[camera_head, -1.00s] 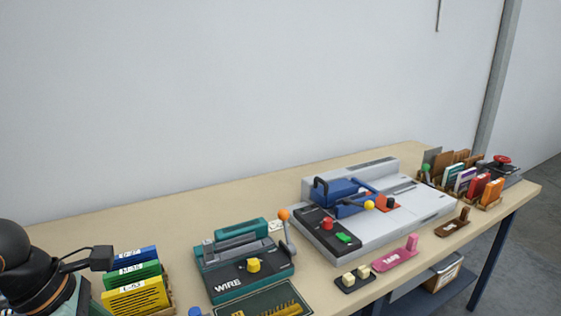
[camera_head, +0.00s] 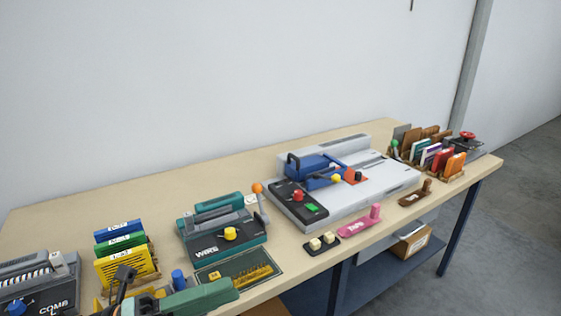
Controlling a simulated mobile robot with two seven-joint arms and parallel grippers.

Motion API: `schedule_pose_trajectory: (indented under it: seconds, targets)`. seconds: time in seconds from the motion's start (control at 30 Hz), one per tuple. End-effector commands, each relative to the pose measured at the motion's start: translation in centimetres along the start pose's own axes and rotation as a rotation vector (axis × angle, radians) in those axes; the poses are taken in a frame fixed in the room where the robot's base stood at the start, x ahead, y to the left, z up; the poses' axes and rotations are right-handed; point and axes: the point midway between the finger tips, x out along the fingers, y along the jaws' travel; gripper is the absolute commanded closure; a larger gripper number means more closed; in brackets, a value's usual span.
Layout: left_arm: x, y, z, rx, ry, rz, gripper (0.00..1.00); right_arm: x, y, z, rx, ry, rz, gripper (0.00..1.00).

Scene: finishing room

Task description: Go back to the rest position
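My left gripper (camera_head: 205,295) shows at the bottom left as a teal part with a rounded end. A black block with a cable stands up beside it on my arm. Its fingertips are not clearly visible, so I cannot tell whether it is open or shut. It overlaps the near edge of the table (camera_head: 330,145) in the picture, in front of the wire machine (camera_head: 217,250). Nothing is seen held in it. My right gripper is not in view.
A grey binding machine (camera_head: 375,185) stands mid-table; a rack of coloured cards (camera_head: 455,165) stands at the far right.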

Motion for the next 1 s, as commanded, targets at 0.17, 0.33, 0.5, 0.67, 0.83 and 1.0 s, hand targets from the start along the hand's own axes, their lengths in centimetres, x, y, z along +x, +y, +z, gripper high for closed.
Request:
schedule_pose_trajectory:
  seconds: [0.17,0.33,0.5,0.67,0.83,1.0]
  targets:
    - [-4.0,6.2,4.7,-0.604,-0.573,-0.143,0.65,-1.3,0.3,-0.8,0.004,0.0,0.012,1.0]
    - [-10.6,16.9,1.8,-1.135,-1.059,-0.136,0.65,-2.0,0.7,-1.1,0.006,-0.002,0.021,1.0]
    - [-15.0,24.2,-6.0,-1.522,-1.389,-0.069,0.65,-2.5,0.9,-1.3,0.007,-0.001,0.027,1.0]
    - [-16.7,27.3,-11.9,-1.737,-1.556,-0.012,0.65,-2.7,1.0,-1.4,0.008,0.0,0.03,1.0]
    - [-17.1,28.1,-14.1,-1.807,-1.607,0.009,0.65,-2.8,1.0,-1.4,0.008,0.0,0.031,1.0]
    - [-17.1,28.1,-14.1,-1.807,-1.607,0.009,0.65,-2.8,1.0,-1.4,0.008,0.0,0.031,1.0]
